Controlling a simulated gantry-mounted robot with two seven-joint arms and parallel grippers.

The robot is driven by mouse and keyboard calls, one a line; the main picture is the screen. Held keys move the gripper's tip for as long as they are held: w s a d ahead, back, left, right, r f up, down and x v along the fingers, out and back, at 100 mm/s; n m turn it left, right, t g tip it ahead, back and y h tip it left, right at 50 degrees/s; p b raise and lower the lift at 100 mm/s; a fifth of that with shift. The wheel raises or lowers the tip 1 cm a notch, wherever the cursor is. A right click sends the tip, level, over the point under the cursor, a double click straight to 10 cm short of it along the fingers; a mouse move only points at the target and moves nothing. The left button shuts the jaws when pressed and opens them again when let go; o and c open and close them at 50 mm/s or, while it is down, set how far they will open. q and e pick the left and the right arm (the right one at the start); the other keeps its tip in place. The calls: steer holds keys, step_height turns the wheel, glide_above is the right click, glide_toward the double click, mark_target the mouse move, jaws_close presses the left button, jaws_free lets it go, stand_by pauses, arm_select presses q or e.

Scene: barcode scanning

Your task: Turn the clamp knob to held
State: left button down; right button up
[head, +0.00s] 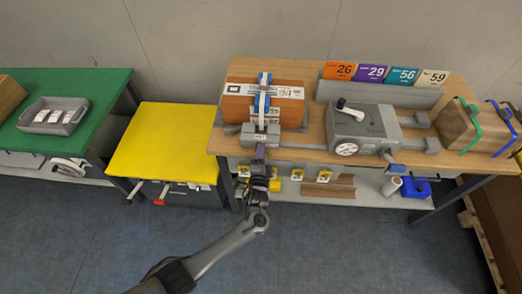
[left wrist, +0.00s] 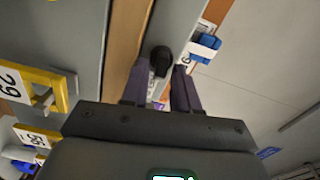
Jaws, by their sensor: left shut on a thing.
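The clamp (head: 262,100) is a grey base with a blue upright on the front edge of the wooden bench, with a brown box (head: 237,109) in it. A small white label (head: 259,138) sits on the clamp's front; its text is too small to read. My left gripper (head: 260,153) is at the clamp's front, below the label. In the left wrist view, the black clamp knob (left wrist: 160,58) stands between the fingertips of my left gripper (left wrist: 164,68), which is shut on it. The knob is hidden in the head view. My right gripper is not in view.
A grey device with a black handle (head: 350,110) and a white dial stands to the right on the wooden bench (head: 310,135). Numbered cards (head: 371,73) stand behind it. A yellow table (head: 160,140) and a green table with a grey tray (head: 53,116) are left.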

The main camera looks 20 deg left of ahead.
arm_select(q)
steer(key=shift+m+p, duration=0.3)
steer(key=shift+m, duration=0.6)
steer(key=shift+f, duration=0.1)
steer(key=c, duration=1.2)
jaws_free()
steer(key=shift+o, duration=0.2)
steer(key=shift+f, duration=0.1)
